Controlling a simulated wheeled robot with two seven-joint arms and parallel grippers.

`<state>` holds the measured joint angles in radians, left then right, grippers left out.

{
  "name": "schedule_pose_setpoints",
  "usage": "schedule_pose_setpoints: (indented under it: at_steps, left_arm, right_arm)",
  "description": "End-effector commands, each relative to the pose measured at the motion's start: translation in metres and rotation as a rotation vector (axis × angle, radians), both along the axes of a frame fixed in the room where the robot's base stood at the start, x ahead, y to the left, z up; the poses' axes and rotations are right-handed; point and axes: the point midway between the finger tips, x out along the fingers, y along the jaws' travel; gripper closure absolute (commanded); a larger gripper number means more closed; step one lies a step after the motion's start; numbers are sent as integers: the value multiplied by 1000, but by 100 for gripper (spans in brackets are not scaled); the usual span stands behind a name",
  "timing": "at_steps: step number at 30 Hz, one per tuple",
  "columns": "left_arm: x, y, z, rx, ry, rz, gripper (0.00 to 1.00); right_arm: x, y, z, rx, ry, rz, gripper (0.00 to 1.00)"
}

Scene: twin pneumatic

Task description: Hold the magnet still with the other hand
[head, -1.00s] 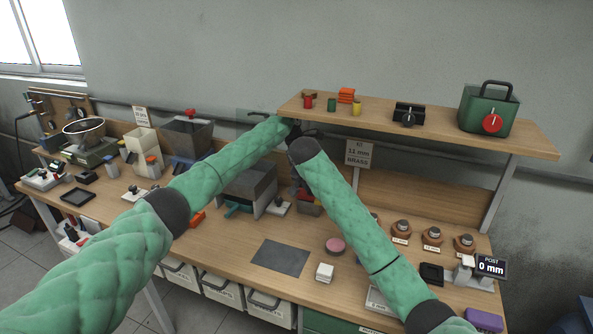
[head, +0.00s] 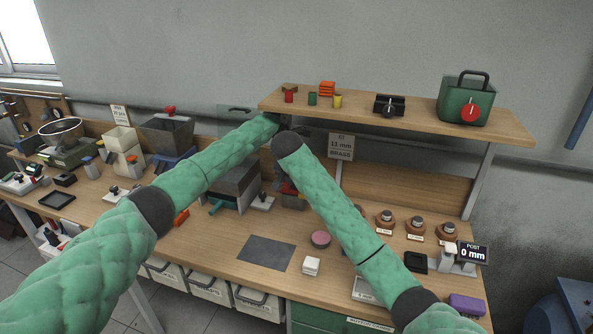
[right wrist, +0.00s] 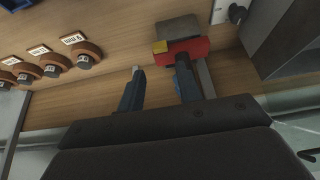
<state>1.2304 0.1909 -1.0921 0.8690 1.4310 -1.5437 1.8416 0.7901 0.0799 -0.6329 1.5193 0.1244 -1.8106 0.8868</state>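No thing in view can be surely told as the magnet. A red block (right wrist: 196,48) with a yellow corner and a grey block (right wrist: 177,27) against it lies on the wooden bench in the right wrist view. My right gripper (right wrist: 160,64) is open, its two fingers apart. One fingertip overlaps the red block; I cannot tell whether it touches. The other finger is over bare wood. In the head view my right gripper is hidden behind its own dark wrist. My left arm ends by the shelf's left end; its fingers cannot be made out there.
The raised shelf (head: 430,120) carries a green box (head: 467,100) with a handle and red knob, a black box with a dial (head: 389,105) and small coloured pieces. Brown round holders (head: 415,229) stand right. A grey mat (head: 265,252) lies bare in front. My forearms nearly meet.

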Motion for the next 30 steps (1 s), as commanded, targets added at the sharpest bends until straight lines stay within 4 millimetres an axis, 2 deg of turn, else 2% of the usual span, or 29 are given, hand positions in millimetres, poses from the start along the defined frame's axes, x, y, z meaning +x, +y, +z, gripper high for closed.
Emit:
schedule_pose_setpoints:
  at_steps: [1, 5, 30]
  left_arm:
    - [0, 0, 0, 0, 0, 0, 100]
    - [0, 0, 0, 0, 0, 1, 100]
    - [0, 1, 0, 1, 0, 1, 100]
  right_arm:
    - [0, 0, 0, 0, 0, 0, 75]
    - [0, 0, 0, 0, 0, 0, 100]
    - [0, 0, 0, 0, 0, 0, 100]
